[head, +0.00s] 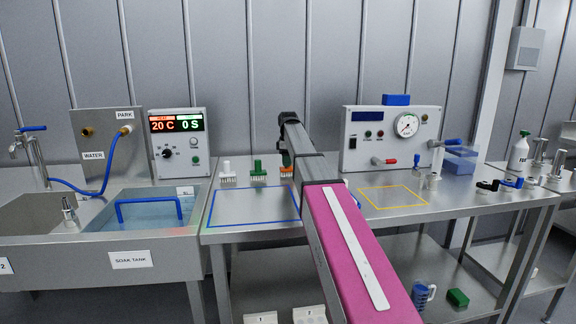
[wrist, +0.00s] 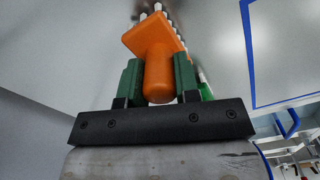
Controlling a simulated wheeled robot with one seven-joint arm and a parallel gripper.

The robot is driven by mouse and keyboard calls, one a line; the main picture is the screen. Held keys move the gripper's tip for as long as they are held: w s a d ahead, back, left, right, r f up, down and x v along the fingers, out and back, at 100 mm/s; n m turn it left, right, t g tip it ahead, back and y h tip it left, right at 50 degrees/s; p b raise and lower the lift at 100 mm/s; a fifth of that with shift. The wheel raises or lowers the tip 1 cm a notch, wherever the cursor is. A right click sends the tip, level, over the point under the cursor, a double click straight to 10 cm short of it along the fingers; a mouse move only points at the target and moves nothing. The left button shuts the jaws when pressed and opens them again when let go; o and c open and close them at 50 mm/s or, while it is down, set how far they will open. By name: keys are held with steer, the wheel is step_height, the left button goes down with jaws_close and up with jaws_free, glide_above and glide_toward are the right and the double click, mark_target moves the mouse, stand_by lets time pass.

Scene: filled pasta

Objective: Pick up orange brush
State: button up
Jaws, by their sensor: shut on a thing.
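The orange brush (head: 286,171) is at the right end of a row of brushes at the back of the steel table, partly hidden behind my arm. In the wrist view the orange brush (wrist: 155,45) has its handle between the green fingers of my gripper (wrist: 158,78), which is shut on it. White bristles show along the edge of its block. In the head view my gripper (head: 283,158) is mostly hidden by my arm. I cannot tell whether the bristles touch the table.
A green brush (head: 258,170) and a white brush (head: 227,173) stand to the left. A blue outlined square (head: 250,205) in front is empty, as is a yellow one (head: 392,197) to the right. The gauge box (head: 385,150) and soak tank (head: 135,220) flank the area.

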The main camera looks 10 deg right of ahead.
mark_target(285, 168)
steer(key=r, duration=0.2)
steer(key=a+r, duration=0.1)
steer(key=r, duration=0.1)
steer(key=shift+a, duration=0.2)
steer(key=a+r, duration=0.2)
steer(key=a, duration=0.1)
steer(key=a+r, duration=0.2)
steer(key=a, duration=0.2)
steer(key=a+r, duration=0.2)
steer(key=a, duration=0.1)
steer(key=shift+a+r, duration=0.1)
steer(key=shift+a, duration=0.05)
